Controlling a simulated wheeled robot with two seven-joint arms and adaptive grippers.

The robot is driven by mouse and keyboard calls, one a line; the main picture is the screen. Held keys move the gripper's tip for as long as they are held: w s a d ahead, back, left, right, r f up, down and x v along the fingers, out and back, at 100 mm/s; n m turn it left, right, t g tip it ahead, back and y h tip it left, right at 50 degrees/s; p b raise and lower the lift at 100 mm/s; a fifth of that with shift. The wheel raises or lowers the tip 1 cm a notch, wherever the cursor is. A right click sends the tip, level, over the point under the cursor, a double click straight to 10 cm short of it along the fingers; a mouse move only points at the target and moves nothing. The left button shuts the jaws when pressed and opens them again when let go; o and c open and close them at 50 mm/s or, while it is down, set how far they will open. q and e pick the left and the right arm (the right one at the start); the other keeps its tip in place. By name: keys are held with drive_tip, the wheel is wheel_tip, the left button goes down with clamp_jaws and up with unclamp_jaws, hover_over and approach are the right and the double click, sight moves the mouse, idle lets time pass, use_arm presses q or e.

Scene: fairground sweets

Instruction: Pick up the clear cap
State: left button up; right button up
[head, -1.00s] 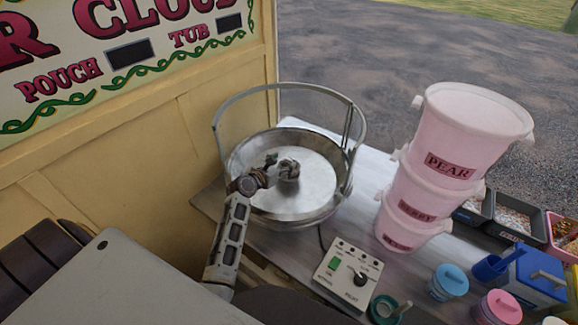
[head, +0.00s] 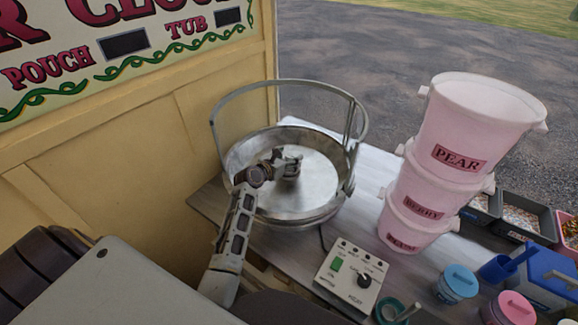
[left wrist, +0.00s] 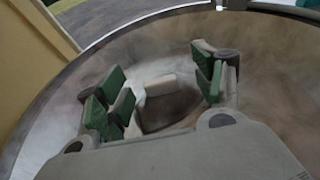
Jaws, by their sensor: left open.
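My left gripper (head: 288,160) is over the middle of the round metal bowl (head: 232,183), above its spinner hub. In the left wrist view its green-padded fingers (left wrist: 160,80) are spread apart. A pale block-like piece and a dark rounded hub (left wrist: 170,110) show between them, with no clear grip on either. I cannot make out the clear cap for certain; the gripper covers much of the hub in the head view. My right gripper is not in view.
A metal hoop handle (head: 283,84) arches over the bowl. A control box (head: 349,278) stands in front, and stacked pink tubs (head: 462,160) stand to the right. Blue (head: 458,283) and pink (head: 510,308) lidded pots and dark trays (head: 520,222) crowd the right side. A yellow panel (head: 120,180) borders the left.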

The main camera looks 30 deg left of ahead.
use_arm(q)
drive_tip(key=shift+w+f, duration=0.1)
drive_tip(key=shift+w, duration=0.15)
idle(0.4)
